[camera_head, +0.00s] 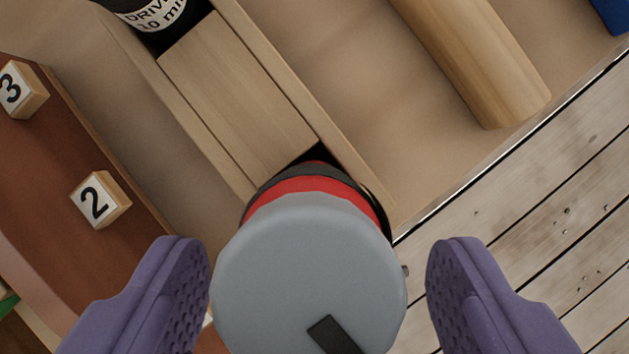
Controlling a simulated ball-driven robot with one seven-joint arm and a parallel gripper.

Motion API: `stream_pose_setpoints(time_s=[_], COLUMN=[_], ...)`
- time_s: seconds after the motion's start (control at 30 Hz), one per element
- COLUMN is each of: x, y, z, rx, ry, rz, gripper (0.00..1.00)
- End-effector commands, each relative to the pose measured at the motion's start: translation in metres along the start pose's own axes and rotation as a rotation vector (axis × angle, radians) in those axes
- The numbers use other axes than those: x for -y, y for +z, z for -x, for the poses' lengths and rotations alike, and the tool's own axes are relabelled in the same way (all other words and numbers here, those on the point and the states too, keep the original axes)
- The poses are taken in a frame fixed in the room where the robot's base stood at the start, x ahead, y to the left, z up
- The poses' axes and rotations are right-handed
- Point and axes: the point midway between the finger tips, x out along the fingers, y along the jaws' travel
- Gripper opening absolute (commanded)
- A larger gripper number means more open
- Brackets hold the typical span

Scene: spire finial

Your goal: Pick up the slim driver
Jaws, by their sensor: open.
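My gripper (318,265) is open, with one purple finger at the lower left and one at the lower right. Between the fingers stands a round object with a grey top, a red band and a black lower part (308,275), seen from above. A gap shows on each side of it, so neither finger touches it. A black slot marks the grey top. Its lower end is hidden. At the top left, a black object with a white label (155,14) reads "DRIV" and "10 mi", cut off by the picture edge. I cannot tell which one is the slim driver.
A wooden block (238,95) lies in a narrow wooden channel between the two objects. A wooden cylinder (475,55) lies at the upper right on the tan surface. Number blocks 3 (22,90) and 2 (100,200) sit on a brown surface at left. Grey planks (530,200) show at right.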

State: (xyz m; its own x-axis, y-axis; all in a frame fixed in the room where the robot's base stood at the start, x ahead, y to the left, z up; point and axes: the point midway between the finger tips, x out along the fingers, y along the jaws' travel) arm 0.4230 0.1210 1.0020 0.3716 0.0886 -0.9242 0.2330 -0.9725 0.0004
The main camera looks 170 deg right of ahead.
Motion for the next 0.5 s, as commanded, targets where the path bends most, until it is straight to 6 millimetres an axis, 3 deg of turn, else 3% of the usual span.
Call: stream_pose_setpoints(time_s=[0.23, 0.47, 0.5], x=[0.001, 0.001, 0.001], y=[-0.002, -0.004, -0.004], z=[-0.042, -0.042, -0.042], rx=[0.002, 0.0, 0.0], ry=[0.0, 0.0, 0.0], rz=[-0.001, 0.0, 0.0], gripper=[0.71, 0.71, 0.64])
